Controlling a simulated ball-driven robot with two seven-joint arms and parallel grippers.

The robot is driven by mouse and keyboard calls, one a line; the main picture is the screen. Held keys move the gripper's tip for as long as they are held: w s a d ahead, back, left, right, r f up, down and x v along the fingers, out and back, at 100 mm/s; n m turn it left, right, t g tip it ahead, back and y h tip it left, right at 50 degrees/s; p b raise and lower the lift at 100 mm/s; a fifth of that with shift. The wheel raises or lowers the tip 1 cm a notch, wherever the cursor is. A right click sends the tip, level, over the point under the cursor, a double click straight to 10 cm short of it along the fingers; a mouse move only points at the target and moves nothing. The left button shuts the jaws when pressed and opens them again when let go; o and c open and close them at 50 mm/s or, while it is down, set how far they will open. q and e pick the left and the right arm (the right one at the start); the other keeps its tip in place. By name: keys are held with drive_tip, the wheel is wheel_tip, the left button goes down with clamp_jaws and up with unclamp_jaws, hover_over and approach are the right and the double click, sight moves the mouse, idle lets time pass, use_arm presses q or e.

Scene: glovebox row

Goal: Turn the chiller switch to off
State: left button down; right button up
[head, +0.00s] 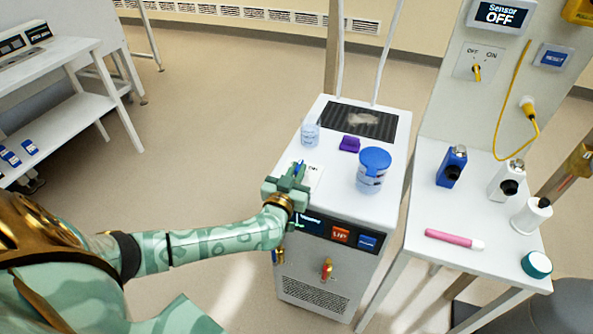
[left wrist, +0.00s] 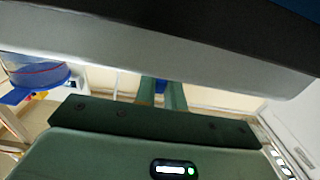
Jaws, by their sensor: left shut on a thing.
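The chiller (head: 375,208) is a white cabinet with a dark display and red and blue buttons on its upper front. Its switch plate (head: 314,178) lies on the top at the left edge, with "ON" partly readable. The switch's blue handle (head: 299,168) pokes up at my left gripper (head: 295,173), which is shut on it. In the left wrist view the blue handle (left wrist: 161,87) shows between my two green fingers (left wrist: 162,95). The gripper hides much of the plate, so I cannot tell which way the handle points. My right gripper is out of view.
On the chiller stand a small clear jar (head: 310,133), a purple block (head: 349,144) and a blue-lidded tub (head: 372,171). A white table (head: 428,211) at right holds bottles and a pink marker. Its back panel has a sensor switch (head: 477,70).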

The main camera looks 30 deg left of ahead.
use_arm(q)
drive_tip(key=n+y+p, duration=0.1)
drive_tip(key=g+y+p, duration=0.1)
drive_tip(key=n+y+p, duration=0.1)
drive_tip(key=p, duration=0.1)
drive_tip(key=shift+w+d+r+n+y, duration=0.15)
drive_tip(key=shift+d+r+n+y, duration=0.15)
drive_tip(key=shift+r+y, duration=0.1)
drive_tip(key=shift+f+n+g+y+p, duration=0.15)
drive_tip(key=shift+f+n+g+y, duration=0.05)
drive_tip(key=shift+n+g+y, duration=0.4)
drive_tip(key=shift+f+n+g+y+p, duration=0.15)
drive_tip(key=shift+n+g+y, duration=0.25)
drive_tip(key=shift+y, duration=0.3)
